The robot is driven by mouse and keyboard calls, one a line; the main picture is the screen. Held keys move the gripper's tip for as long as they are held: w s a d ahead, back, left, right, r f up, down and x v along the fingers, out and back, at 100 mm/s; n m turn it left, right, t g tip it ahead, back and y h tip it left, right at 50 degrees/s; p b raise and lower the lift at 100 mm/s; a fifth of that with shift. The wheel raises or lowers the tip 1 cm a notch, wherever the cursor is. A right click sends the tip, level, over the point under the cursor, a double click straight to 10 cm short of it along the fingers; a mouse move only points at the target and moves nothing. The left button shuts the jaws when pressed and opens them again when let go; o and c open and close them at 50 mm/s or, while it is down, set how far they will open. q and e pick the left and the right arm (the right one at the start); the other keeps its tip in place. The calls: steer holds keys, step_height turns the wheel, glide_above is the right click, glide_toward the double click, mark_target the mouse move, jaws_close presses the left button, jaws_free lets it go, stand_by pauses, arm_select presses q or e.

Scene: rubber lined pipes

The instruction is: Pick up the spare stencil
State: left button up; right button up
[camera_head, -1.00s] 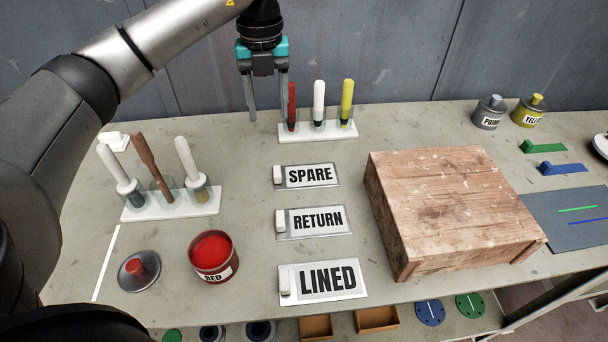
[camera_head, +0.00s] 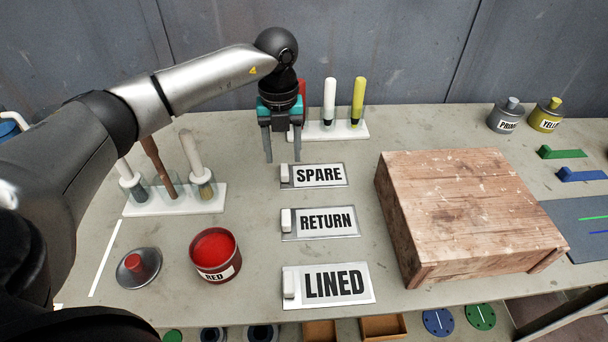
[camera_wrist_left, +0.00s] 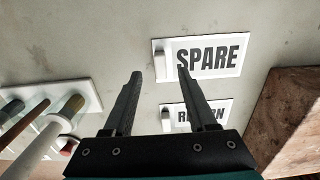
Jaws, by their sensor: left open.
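The SPARE stencil (camera_head: 318,175) lies flat on the workbench, a pale plate with black letters and a white block handle (camera_head: 285,174) at its left end. It also shows in the left wrist view (camera_wrist_left: 225,57), upper right of centre. My left gripper (camera_head: 283,158) is open and empty, with its fingers pointing down just behind and above the stencil's handle end. In the left wrist view the fingers (camera_wrist_left: 160,75) stand apart, and the right one overlaps the plate's lower left part. The gripper is not touching the stencil as far as I can see. My right gripper is not in view.
The RETURN stencil (camera_head: 326,222) and LINED stencil (camera_head: 333,284) lie in front. A marker rack (camera_head: 345,130) stands behind the gripper. A brush rack (camera_head: 155,207) and red paint tin (camera_head: 215,255) are left; a wooden box (camera_head: 460,200) is right.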

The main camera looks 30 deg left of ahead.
mark_target(285, 169)
arm_select(q)
step_height(285, 169, down, 3)
steer(key=shift+s+f+b, duration=0.1)
steer(key=shift+b, duration=0.2)
steer(key=shift+f, duration=0.35)
steer(key=shift+d, duration=0.1)
steer(key=c, duration=0.3)
jaws_close()
steer(key=shift+r, duration=0.1)
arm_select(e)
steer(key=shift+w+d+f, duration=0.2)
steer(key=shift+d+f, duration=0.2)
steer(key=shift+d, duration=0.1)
